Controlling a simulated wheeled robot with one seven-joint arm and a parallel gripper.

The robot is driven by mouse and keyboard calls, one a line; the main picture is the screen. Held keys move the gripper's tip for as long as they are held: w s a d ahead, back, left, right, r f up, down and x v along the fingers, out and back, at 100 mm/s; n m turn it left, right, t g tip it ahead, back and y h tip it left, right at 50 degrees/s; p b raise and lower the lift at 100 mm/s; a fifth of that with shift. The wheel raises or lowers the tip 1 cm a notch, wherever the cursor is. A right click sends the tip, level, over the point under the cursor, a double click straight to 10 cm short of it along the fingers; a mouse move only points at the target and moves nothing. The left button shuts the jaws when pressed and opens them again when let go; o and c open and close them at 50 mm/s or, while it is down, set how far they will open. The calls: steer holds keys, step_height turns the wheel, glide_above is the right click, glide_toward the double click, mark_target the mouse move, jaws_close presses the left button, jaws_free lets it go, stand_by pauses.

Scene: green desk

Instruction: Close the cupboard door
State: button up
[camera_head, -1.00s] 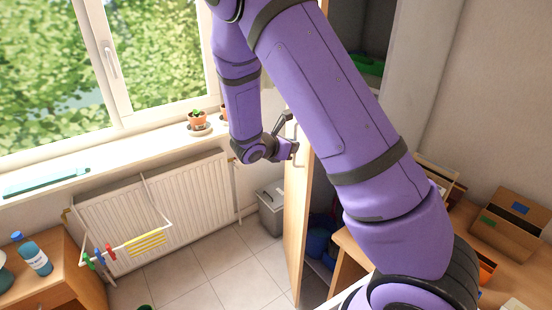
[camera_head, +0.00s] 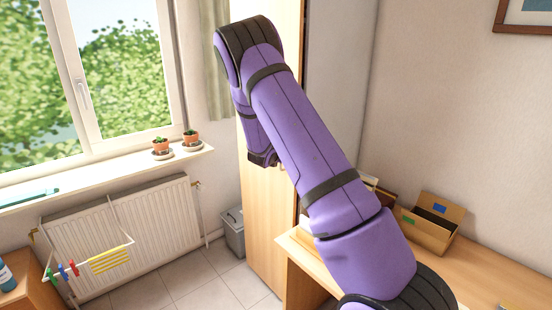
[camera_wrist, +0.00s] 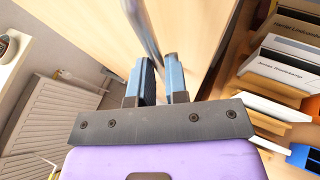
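The cupboard door (camera_head: 270,215) is a tall light-wood panel right of the window in the head view. A thin dark strip runs along its right edge near the top, and my arm covers much of it. In the wrist view the door (camera_wrist: 205,25) fills the top middle. A metal bar handle (camera_wrist: 147,30) stands off it and runs down between my fingers. My gripper (camera_wrist: 160,62) has its two blue-grey fingers close together on either side of the bar, and it looks shut on it. In the head view the fingers and handle are hidden behind my arm.
A desk (camera_head: 480,265) with a cardboard file box (camera_head: 432,222) stands at the right, close to my arm. A grey bin (camera_head: 234,232) stands on the floor left of the door. A radiator (camera_head: 120,235) with a drying rack is under the window.

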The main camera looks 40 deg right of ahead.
steer(key=o, duration=0.4)
steer(key=shift+s+d+f, duration=0.1)
steer(key=shift+s+d, duration=0.15)
steer(key=shift+s, duration=0.15)
steer(key=shift+w+a, duration=0.1)
steer(key=shift+a, duration=0.05)
steer(key=v, duration=1)
steer(key=shift+s+a+r, duration=0.2)
steer(key=shift+s, duration=0.05)
